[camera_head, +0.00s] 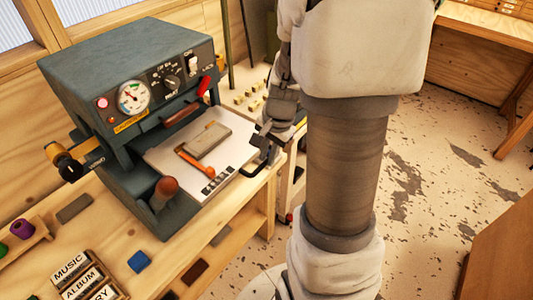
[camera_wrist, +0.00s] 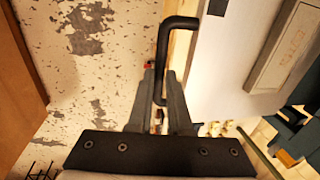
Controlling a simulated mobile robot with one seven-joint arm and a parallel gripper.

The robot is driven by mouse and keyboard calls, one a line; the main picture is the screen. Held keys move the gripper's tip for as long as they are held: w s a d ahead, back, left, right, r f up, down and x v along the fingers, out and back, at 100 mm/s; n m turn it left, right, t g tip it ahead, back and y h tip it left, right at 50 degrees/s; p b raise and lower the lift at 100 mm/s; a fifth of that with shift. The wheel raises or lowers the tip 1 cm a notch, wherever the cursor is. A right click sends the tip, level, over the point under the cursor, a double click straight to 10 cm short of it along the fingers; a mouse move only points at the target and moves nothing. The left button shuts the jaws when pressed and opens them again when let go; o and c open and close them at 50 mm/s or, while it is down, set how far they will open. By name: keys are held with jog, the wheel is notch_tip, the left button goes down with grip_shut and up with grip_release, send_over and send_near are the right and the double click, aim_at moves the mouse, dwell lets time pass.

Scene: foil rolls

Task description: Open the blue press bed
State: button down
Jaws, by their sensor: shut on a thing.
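The press (camera_head: 120,75) is a blue-grey machine on the wooden bench, with a gauge, a knob and a switch on its front. Its pale flat bed (camera_head: 235,148) sticks out of the front, bearing a grey block (camera_head: 207,143) and an orange piece (camera_head: 196,164). A black bar handle (camera_head: 252,173) sits on the bed's outer edge. My gripper (camera_head: 268,138) is at this handle, partly hidden by my arm. In the wrist view my gripper (camera_wrist: 162,92) is shut on the handle (camera_wrist: 163,50), its fingers on either side. The bed (camera_wrist: 212,75) lies to the right there.
A brown-knobbed lever (camera_head: 166,190) stands at the press's front left. Small lettered blocks (camera_head: 85,280), a blue block (camera_head: 139,261) and coloured rolls (camera_head: 22,229) lie on the bench. Speckled floor (camera_head: 420,160) is open to the right, with a wooden panel (camera_head: 500,250) at lower right.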

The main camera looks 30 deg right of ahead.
jog(key=c, duration=1.1)
grip_release()
jog(key=s+r, duration=0.1)
jog(key=r, duration=0.4)
jog(key=s+d+r, duration=0.1)
jog(key=r, duration=0.5)
jog(key=s+r+p, duration=0.1)
jog(key=r, duration=0.5)
jog(key=shift+d+r, duration=0.1)
jog(key=shift+d, duration=0.05)
jog(key=s+a+n+t, duration=0.1)
jog(key=s+a+n, duration=0.2)
jog(key=a+n, duration=0.1)
jog(key=s+a+r+n+t, duration=0.1)
jog(key=s+a+n, duration=0.2)
jog(key=a+n, duration=0.2)
jog(key=s+a+n+t, duration=0.1)
jog(key=s+a+n, duration=0.2)
jog(key=a+n, duration=0.1)
jog(key=shift+s+a+r+t+h, duration=0.15)
jog(key=shift+a+r+t+h, duration=0.25)
jog(key=shift+a, duration=0.15)
